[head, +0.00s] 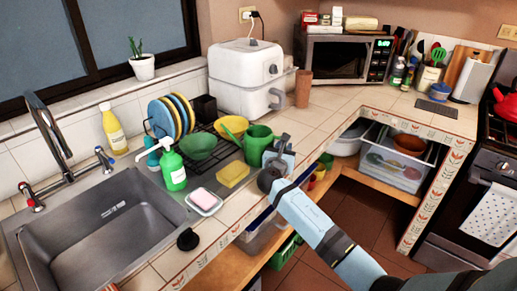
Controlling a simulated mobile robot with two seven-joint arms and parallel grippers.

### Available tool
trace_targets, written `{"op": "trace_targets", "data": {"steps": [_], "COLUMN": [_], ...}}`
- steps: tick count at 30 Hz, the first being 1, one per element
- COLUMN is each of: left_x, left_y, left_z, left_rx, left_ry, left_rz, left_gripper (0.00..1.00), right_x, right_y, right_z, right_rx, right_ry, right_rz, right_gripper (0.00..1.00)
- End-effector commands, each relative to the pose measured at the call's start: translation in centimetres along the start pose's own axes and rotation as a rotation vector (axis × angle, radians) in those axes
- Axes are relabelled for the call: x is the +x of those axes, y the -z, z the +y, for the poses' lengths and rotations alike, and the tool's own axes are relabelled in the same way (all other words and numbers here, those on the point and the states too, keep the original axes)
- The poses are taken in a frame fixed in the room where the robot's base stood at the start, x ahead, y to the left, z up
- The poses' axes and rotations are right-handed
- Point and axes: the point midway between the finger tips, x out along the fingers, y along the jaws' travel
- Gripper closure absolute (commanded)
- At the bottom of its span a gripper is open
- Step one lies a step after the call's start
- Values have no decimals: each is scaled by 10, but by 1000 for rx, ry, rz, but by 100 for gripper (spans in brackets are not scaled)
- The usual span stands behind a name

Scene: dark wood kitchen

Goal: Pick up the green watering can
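The green watering can (257,146) stands upright on the counter to the right of the sink, and its spout points left toward the dish rack. My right gripper (281,150) is close against the can's right side, with my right arm reaching in from the lower right. The fingers are small and partly hidden by the wrist, so I cannot tell whether they are open or touch the can. My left gripper is out of view.
A yellow sponge (233,174), green bowl (198,147), soap dish (203,201) and green soap bottle (173,168) stand left of the can. A white appliance (240,78) and brown cup (303,89) are behind. The tiled counter (325,105) right of the cup is clear.

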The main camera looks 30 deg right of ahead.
Motion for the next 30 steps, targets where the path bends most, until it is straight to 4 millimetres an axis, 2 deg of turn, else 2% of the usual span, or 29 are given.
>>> {"op": "trace_targets", "data": {"steps": [3, 10, 13, 14, 30], "left_x": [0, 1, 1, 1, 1], "left_y": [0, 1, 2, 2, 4], "left_z": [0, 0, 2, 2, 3], "left_rx": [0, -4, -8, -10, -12], "left_ry": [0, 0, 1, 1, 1], "left_rz": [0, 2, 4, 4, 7], "left_gripper": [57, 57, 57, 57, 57], "right_x": [9, 10, 10, 10, 10], "right_y": [0, 0, 0, 0, -4], "right_z": [0, 0, 0, 0, 0], "right_rx": [1, 1, 1, 1, 3], "right_ry": [-1, -1, -1, -1, -1], "right_rz": [0, 1, 1, 1, -1], "right_gripper": [74, 74, 97, 100, 100]}}
